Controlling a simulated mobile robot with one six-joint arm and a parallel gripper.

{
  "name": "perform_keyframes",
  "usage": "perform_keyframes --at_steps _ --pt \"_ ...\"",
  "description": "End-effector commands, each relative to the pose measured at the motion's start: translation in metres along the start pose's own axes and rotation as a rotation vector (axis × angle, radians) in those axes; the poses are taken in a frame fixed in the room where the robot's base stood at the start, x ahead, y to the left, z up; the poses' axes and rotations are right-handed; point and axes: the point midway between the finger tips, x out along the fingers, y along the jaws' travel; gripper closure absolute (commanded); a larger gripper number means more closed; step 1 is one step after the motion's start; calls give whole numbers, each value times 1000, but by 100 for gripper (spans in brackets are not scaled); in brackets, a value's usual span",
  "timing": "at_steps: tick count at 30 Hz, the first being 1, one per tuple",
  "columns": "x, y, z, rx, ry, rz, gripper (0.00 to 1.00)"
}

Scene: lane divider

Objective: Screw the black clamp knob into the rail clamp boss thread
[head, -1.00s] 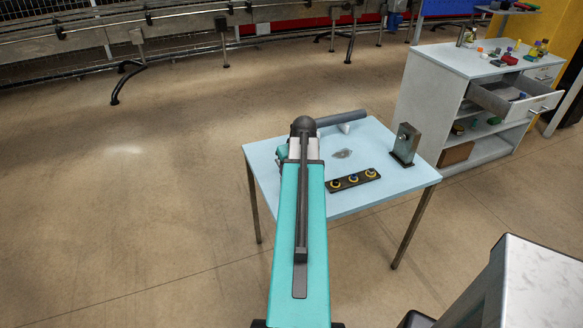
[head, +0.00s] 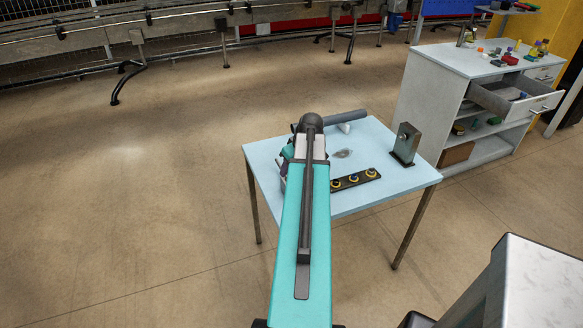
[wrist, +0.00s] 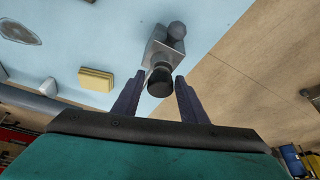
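In the wrist view a black knob (wrist: 160,77) sits in the gap between the fingertips of my gripper (wrist: 159,76). The fingers stand apart, with a narrow gap showing on each side of the knob. Directly beyond the knob is a grey metal clamp block (wrist: 160,50) with a dark rounded end (wrist: 177,30). The knob overlaps the block in the picture; I cannot tell how far its thread is engaged. In the head view my arm hides the knob, the clamp and the fingertips, which are at the left side of the blue table (head: 375,140).
A black holder (head: 357,179) with yellow rings lies on the table, partly behind my arm. A dark upright bracket (head: 405,143) stands at the table's right. A grey patch (head: 342,153) lies mid-table. The wrist view shows a yellow block (wrist: 96,79). A white cabinet (head: 450,95) stands behind right.

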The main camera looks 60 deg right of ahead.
Motion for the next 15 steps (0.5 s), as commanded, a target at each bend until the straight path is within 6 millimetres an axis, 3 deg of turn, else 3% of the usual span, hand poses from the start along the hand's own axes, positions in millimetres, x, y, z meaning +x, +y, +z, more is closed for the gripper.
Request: perform_keyframes --at_steps 15 --pt "0 0 0 -56 0 -24 61"
